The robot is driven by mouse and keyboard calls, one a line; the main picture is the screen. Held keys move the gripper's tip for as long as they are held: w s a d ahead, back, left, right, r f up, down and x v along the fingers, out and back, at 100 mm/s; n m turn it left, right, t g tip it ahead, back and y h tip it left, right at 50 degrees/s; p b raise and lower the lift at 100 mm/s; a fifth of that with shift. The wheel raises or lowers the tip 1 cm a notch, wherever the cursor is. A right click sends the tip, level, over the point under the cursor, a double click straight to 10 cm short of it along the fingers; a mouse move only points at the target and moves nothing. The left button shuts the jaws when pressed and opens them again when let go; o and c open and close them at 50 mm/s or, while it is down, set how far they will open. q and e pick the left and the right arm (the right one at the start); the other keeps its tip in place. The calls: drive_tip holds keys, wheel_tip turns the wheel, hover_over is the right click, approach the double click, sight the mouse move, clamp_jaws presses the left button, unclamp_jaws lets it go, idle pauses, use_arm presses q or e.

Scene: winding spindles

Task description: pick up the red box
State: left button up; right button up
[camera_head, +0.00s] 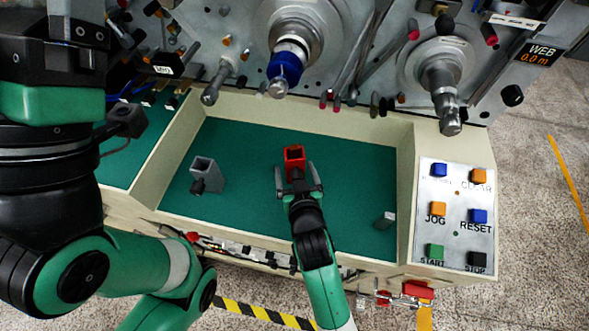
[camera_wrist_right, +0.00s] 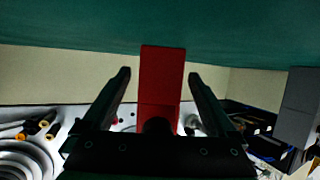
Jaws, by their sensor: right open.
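The red box (camera_head: 294,157) stands on the green tray floor near its middle and looks open at the top. My right gripper (camera_head: 296,179) reaches it from the front with its jaws open. In the right wrist view the red box (camera_wrist_right: 162,75) lies between the two fingers of the right gripper (camera_wrist_right: 159,73). A gap shows on each side, so the fingers do not appear to touch it. The near end of the box is hidden behind the gripper body. My left arm fills the left side of the head view, and its fingers do not show.
A grey box (camera_head: 205,170) stands left on the green tray floor (camera_head: 345,205), and a small grey block (camera_head: 385,220) right. Pale walls border the tray. Spindles (camera_head: 285,68) overhang its back. A button panel (camera_head: 456,215) is at the right. Floor around the red box is clear.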

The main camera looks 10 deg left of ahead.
drive_tip(key=shift+w, duration=0.1)
clamp_jaws()
idle(0.4)
drive_tip(key=shift+r, duration=0.1)
